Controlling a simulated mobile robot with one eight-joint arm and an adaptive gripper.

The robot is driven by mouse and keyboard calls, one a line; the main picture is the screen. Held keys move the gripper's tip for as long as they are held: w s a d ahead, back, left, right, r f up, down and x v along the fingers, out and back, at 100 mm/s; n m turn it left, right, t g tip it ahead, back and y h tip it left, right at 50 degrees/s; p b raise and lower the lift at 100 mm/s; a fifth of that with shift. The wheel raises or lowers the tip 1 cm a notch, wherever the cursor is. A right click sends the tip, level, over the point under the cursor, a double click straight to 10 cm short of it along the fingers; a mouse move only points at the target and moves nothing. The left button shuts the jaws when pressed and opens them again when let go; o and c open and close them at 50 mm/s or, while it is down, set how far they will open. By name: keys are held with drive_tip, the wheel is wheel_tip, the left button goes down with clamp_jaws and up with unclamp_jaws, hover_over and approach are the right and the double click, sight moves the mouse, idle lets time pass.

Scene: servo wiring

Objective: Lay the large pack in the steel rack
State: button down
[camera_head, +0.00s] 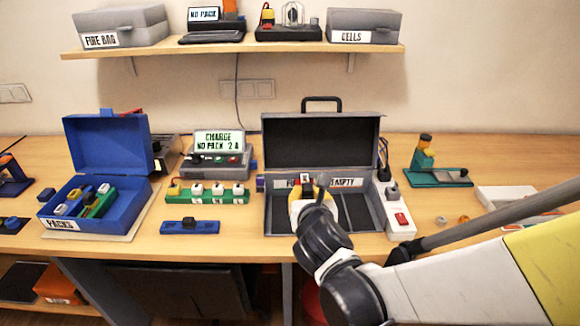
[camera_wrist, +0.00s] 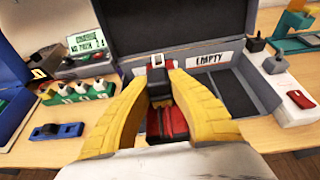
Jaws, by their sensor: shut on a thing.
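My gripper (camera_head: 308,200) is over the left part of an open grey steel case (camera_head: 375,212), which has the look of a rack with FULL and EMPTY labels. In the wrist view the yellow fingers (camera_wrist: 160,84) are shut on a pack with a black block (camera_wrist: 158,92) between them. A small white and red piece (camera_wrist: 157,62) shows just past the fingertips. Red parts (camera_wrist: 168,124) show below the black block; I cannot tell whether they belong to the held pack. The EMPTY side shows dark, bare slots (camera_wrist: 228,92). The fingers hide much of the left side.
A blue PACKS box (camera_head: 105,215) stands open at left, holding several packs. A green strip (camera_head: 205,194), a blue tray (camera_head: 190,227) and a charger (camera_head: 218,150) lie between. A white switch block (camera_head: 400,218) stands close right of the case. The raised lid (camera_head: 320,140) stands behind.

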drive_tip(key=w+a+f+b, duration=0.1)
drive_tip(key=w+a+f, duration=0.1)
drive_tip(key=w+a+f+b, duration=0.1)
drive_tip(key=w+a, duration=0.1)
drive_tip(key=w+a+f+b, duration=0.1)
drive_tip(key=w+f, duration=0.1)
drive_tip(key=w, duration=0.1)
drive_tip(key=shift+w+a+f+b, duration=0.1)
drive_tip(key=shift+a+f+b, duration=0.2)
drive_tip(key=shift+a, duration=0.1)
wheel_tip(320, 180, down, 4)
drive_tip(key=b, duration=0.2)
drive_tip(key=shift+f+b, duration=0.1)
drive_tip(key=shift+b, duration=0.2)
drive_tip(key=c, duration=1.4)
unclamp_jaws()
